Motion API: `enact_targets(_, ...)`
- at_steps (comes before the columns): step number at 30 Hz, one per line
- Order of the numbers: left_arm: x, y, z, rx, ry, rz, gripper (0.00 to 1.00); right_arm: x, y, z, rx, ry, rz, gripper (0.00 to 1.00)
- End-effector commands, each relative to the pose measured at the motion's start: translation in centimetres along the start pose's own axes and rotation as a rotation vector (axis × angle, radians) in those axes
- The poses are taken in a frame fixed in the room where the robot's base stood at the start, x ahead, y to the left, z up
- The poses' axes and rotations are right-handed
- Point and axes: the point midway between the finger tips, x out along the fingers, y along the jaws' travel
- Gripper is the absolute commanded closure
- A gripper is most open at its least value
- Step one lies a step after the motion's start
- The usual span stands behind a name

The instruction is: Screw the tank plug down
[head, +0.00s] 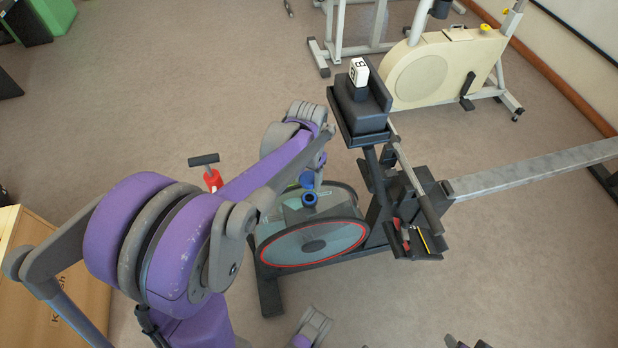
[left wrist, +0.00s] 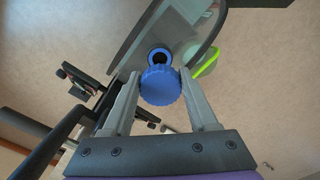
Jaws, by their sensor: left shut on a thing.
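The tank plug, a round blue ribbed cap (left wrist: 160,85), is held between the two grey fingers of my left gripper (left wrist: 160,93). In the head view the plug (head: 307,180) shows partly behind the fingers of my left gripper (head: 314,178). The tank's fill opening is a blue ring with a dark hole (head: 310,199) on top of the round water tank (head: 328,240) with a red rim. In the left wrist view the opening (left wrist: 159,56) lies just beyond the plug, partly covered by it. The plug looks apart from the opening and off to its side.
The rower's console post with a black tray (head: 359,125) and a white marked block (head: 358,71) stands right of my left gripper. A red pump with a black handle (head: 205,170) stands behind my arm.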

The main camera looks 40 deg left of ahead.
Motion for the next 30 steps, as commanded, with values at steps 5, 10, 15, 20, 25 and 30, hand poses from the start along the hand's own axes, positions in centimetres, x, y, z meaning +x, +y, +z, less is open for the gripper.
enact_targets(5, 0.6, 0.0, 0.0, 0.0, 0.0, 0.0, 0.94, 0.4, 0.0, 0.1, 0.0, -0.001, 0.0, 0.5)
enact_targets(10, 2.1, 0.0, 0.0, 0.0, -0.001, 0.0, 0.94, 1.4, 0.0, 0.6, 0.0, -0.005, 0.0, 0.5)
enact_targets(15, 4.0, 0.0, 0.0, 0.0, -0.002, 0.0, 0.94, 2.7, 0.0, 1.1, 0.0, -0.01, 0.0, 0.5)
enact_targets(20, 5.4, 0.0, 0.0, 0.0, -0.001, 0.0, 0.94, 3.7, 0.0, 1.5, 0.0, -0.014, 0.0, 0.5)
enact_targets(25, 5.9, 0.0, 0.0, 0.0, 0.0, 0.0, 0.94, 4.0, 0.0, 1.6, 0.0, -0.015, 0.0, 0.5)
enact_targets(30, 5.8, 0.0, 0.0, 0.0, 0.0, 0.0, 0.94, 3.9, 0.0, 1.5, 0.0, -0.014, 0.0, 0.5)
